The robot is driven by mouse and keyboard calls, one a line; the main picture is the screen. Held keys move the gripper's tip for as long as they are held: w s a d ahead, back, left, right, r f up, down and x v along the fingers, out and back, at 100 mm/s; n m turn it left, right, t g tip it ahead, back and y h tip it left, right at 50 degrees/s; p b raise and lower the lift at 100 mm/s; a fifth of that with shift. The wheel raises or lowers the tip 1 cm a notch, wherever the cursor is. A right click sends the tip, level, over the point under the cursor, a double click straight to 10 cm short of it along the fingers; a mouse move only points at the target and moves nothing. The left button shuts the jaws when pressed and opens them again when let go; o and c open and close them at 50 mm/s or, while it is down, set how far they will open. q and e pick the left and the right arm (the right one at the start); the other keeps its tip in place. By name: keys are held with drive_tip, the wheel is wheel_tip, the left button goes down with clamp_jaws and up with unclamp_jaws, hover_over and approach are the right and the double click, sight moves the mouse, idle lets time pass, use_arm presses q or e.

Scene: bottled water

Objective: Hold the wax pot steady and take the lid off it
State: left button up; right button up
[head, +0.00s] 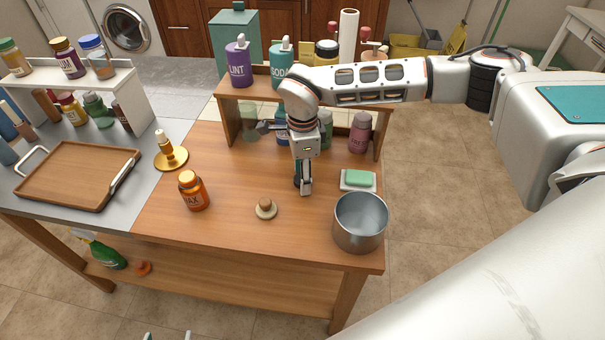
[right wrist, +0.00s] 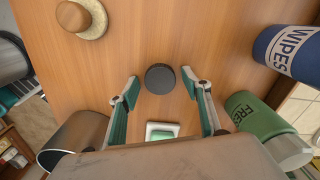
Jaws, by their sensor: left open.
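The wax pot (head: 195,195), an amber jar lettered "WAX", stands upright on the wooden table. My left gripper (head: 166,337) shows only as fingertips at the bottom edge of the head view, open and well apart from the pot. My right gripper (head: 304,188) points down over the table, to the right of the pot and apart from it. In the right wrist view its fingers (right wrist: 160,82) are spread, with a dark round piece (right wrist: 160,79) between them; I see no contact. The pot is not in that view.
A wooden-knobbed disc (head: 265,209) lies between pot and right gripper. A metal pot (head: 360,222) and green soap on a dish (head: 358,179) are at right. A bottle shelf (head: 228,117) borders the back.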

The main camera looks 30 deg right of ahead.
wheel_tip(320, 180, up, 12)
drive_tip(key=shift+r, duration=0.15)
idle(0.5)
